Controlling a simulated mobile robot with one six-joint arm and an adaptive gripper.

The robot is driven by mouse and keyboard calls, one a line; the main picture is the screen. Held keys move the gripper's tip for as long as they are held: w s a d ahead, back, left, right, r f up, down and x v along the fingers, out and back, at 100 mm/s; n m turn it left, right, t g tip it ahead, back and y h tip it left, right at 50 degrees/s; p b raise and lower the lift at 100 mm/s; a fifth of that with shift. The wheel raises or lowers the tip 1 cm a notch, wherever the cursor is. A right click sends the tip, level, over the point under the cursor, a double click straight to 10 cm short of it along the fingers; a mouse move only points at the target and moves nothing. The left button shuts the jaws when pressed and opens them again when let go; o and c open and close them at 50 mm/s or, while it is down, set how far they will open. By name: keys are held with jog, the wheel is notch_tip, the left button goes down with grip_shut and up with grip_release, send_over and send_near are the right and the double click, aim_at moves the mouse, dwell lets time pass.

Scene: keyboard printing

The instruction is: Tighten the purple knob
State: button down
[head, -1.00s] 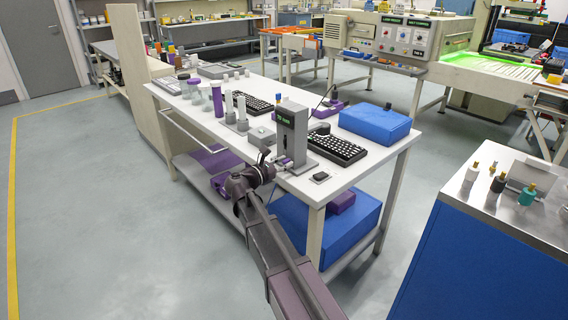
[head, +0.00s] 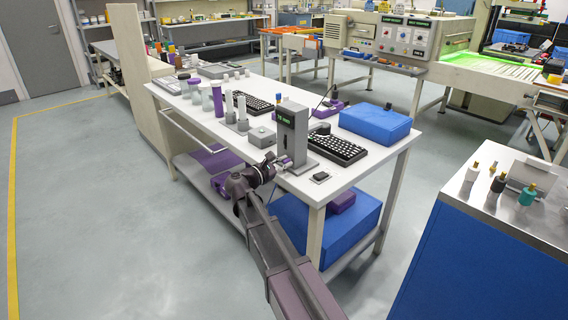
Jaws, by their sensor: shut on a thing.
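My gripper (head: 276,166) is at the front edge of the white table, at the base of a grey upright device (head: 292,132) with a small green display. The fingers are shut around a small purple knob (head: 287,163) low on the device's front side. The knob is mostly hidden by the fingers, and its turn angle cannot be told. My arm comes up from the bottom of the view to the gripper.
A black keyboard (head: 337,149) and a blue box (head: 375,121) lie right of the device. A small black item (head: 320,177) lies near the table's front corner. White and purple cylinders (head: 218,101) stand to the left. The floor left of the table is clear.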

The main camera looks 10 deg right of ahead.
jog(key=m, duration=1.1)
jog(key=shift+m, duration=0.4)
jog(key=m, duration=1.2)
jog(key=c, duration=0.6)
grip_release()
jog(key=shift+s+a, duration=0.1)
